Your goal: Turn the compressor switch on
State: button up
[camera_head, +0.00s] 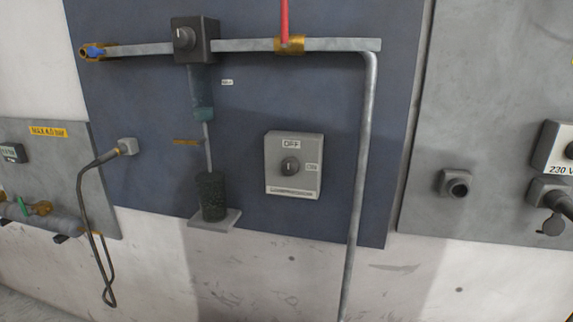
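The switch box (276,180) is a light grey plate on the blue panel, right of the panel's middle. It has an OFF label above and an ON label to the right of a round dark knob (290,167). The white mark on the knob looks upright, toward OFF. A strip of lettering at the bottom of the box is too small to read. My gripper is not in view.
A vertical grey pipe (361,170) runs just right of the switch box. A horizontal pipe (340,45) with a red lever (284,20) crosses above. A dark cylinder (211,197) stands on a small shelf to the left. The space before the box looks clear.

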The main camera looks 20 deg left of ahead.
aim_at(291, 166)
jog(key=u, duration=1.1)
